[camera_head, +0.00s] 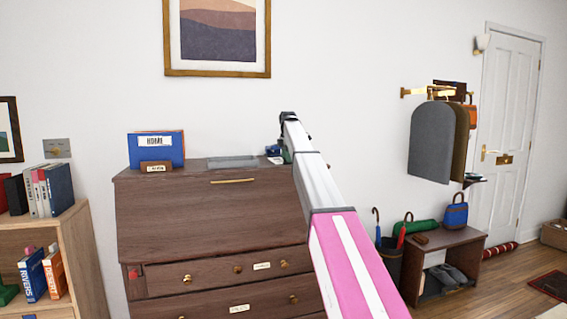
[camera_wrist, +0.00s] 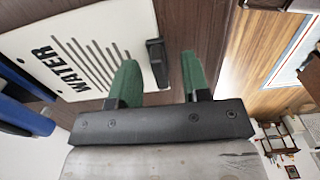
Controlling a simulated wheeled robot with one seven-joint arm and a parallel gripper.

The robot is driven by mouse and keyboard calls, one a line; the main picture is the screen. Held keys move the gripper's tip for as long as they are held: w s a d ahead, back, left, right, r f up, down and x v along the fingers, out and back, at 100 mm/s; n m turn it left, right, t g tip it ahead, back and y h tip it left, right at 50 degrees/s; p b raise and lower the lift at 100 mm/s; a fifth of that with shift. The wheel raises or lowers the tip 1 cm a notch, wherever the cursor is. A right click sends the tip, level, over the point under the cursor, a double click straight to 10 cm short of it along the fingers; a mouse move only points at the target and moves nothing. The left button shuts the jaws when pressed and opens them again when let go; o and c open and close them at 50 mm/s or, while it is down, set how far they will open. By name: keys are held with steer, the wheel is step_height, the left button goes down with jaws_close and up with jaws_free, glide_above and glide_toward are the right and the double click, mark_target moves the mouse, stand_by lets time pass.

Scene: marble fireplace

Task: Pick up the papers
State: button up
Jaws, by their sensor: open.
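White papers (camera_wrist: 90,45) printed "WATER" with black lines lie on the brown desk top in the wrist view, held at one edge by a black clip (camera_wrist: 157,65). In the head view a small white part of the papers (camera_head: 276,160) shows near the top's right end. My gripper (camera_wrist: 160,78) has green fingers, open and apart, with nothing held between them. In the wrist view the clip appears between the fingertips; I cannot tell how far above it they are. My gripper (camera_head: 286,156) in the head view is mostly hidden by my arm.
The brown bureau (camera_head: 210,215) also bears a blue "HOME" binder (camera_head: 157,148) and a flat grey tray (camera_head: 232,162). A dark blue object (camera_head: 271,150) stands close by the papers. A picture (camera_head: 218,38) hangs above. A bench (camera_head: 445,245) stands right.

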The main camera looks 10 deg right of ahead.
steer(key=shift+f, duration=0.25)
jaws_close()
steer(key=shift+r, duration=0.1)
